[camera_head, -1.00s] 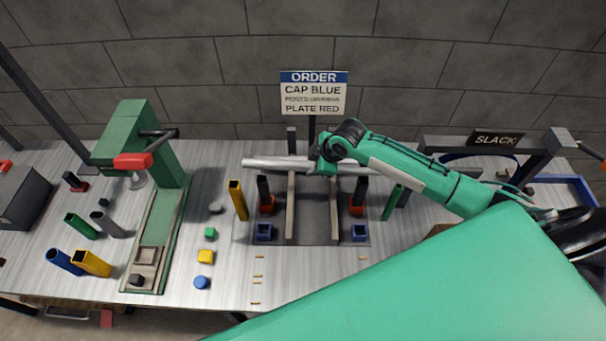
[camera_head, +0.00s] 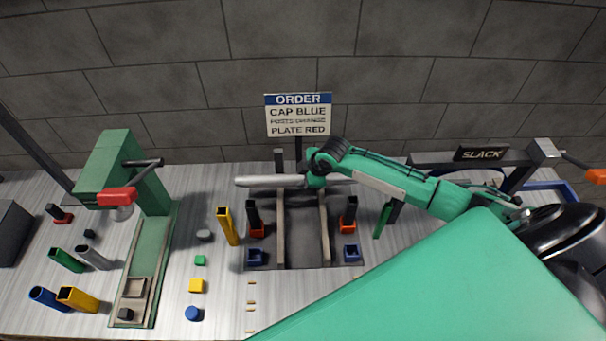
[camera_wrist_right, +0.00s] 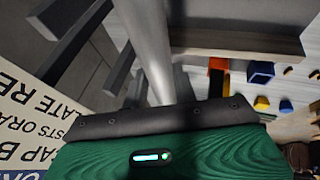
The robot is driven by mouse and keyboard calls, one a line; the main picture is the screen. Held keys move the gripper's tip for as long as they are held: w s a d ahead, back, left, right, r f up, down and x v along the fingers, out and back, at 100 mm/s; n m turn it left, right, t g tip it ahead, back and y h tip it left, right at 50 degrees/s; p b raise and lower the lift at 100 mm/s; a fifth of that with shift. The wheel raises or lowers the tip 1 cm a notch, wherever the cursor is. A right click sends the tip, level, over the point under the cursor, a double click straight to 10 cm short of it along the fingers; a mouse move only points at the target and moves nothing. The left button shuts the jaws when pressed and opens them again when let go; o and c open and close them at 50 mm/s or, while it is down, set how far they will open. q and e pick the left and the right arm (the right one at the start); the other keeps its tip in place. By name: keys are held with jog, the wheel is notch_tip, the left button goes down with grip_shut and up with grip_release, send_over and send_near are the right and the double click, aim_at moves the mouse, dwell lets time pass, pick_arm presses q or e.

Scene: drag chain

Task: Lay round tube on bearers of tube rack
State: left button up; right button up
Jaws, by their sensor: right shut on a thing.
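The round tube (camera_head: 262,181) is a long light-grey metal bar lying crosswise over the rear of the tube rack. The rack has two long bearers, a left one (camera_head: 281,230) and a right one (camera_head: 324,230), on a dark base. My right gripper (camera_head: 316,178) is shut on the tube at the rack's rear. In the right wrist view the tube (camera_wrist_right: 152,50) runs away from the jaws. Whether the tube touches the bearers is unclear. My left gripper does not show.
Orange-footed dark posts (camera_head: 255,220) and blue blocks (camera_head: 351,253) stand beside the bearers. A green press (camera_head: 140,190) stands further left. An order sign (camera_head: 298,115) rises behind.

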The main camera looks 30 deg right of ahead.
notch_tip(320, 180, down, 8)
jog(key=b, duration=0.4)
jog(key=shift+f, duration=0.15)
jog(key=o, duration=1.1)
jog(key=b+v, duration=0.4)
jog(key=v, duration=1)
